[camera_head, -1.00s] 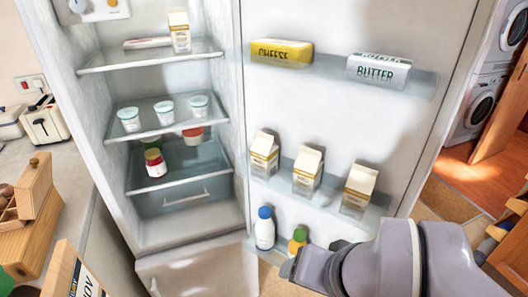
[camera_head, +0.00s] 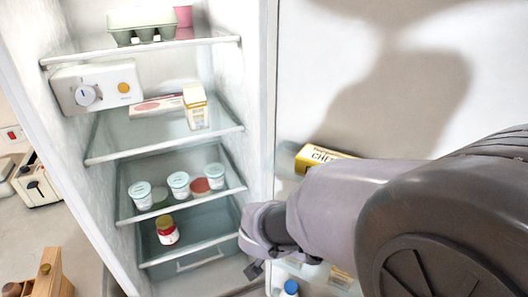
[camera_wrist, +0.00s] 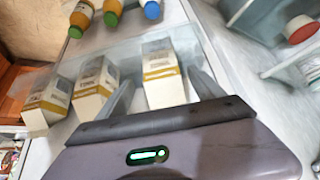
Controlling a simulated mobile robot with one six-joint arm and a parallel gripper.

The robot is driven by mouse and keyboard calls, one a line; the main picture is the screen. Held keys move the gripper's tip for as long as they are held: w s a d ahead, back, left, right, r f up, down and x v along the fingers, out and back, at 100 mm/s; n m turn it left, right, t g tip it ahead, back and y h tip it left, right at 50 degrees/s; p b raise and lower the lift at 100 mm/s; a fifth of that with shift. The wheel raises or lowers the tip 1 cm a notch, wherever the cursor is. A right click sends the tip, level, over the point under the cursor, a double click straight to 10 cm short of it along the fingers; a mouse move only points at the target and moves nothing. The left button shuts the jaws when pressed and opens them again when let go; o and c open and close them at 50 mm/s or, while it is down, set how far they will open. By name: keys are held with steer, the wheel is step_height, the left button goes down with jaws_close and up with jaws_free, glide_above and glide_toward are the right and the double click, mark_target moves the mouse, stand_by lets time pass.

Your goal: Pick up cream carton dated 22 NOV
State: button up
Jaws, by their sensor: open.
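In the wrist view, my gripper (camera_wrist: 161,76) is open, with one finger on each side of a cream carton (camera_wrist: 164,92). The fingers look apart from it, and its depth between them is unclear. Two more cartons stand to its left on the door shelf, a middle one (camera_wrist: 93,92) and a far-left one (camera_wrist: 47,100). No date is legible on any of them. In the head view, my gripper (camera_head: 254,269) is by the door's hinge side, and my arm hides most of the door cartons; part of one (camera_head: 341,277) shows. Another carton (camera_head: 196,108) stands on a fridge shelf.
A yellow cheese pack (camera_head: 318,156) sits on the upper door shelf beside my arm. Fridge shelves at left hold tubs (camera_head: 179,184) and a red jar (camera_head: 166,230). Bottles with green (camera_wrist: 110,18) and blue (camera_wrist: 152,10) caps stand near the cartons in the wrist view.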

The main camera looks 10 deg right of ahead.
steer(key=x, duration=0.2)
steer(key=b+x, duration=0.1)
steer(key=x, duration=0.2)
steer(key=shift+w+a+f, duration=0.15)
steer(key=shift+w+f, duration=0.1)
steer(key=shift+s+r, duration=0.1)
steer(key=shift+c, duration=0.9)
jaws_close()
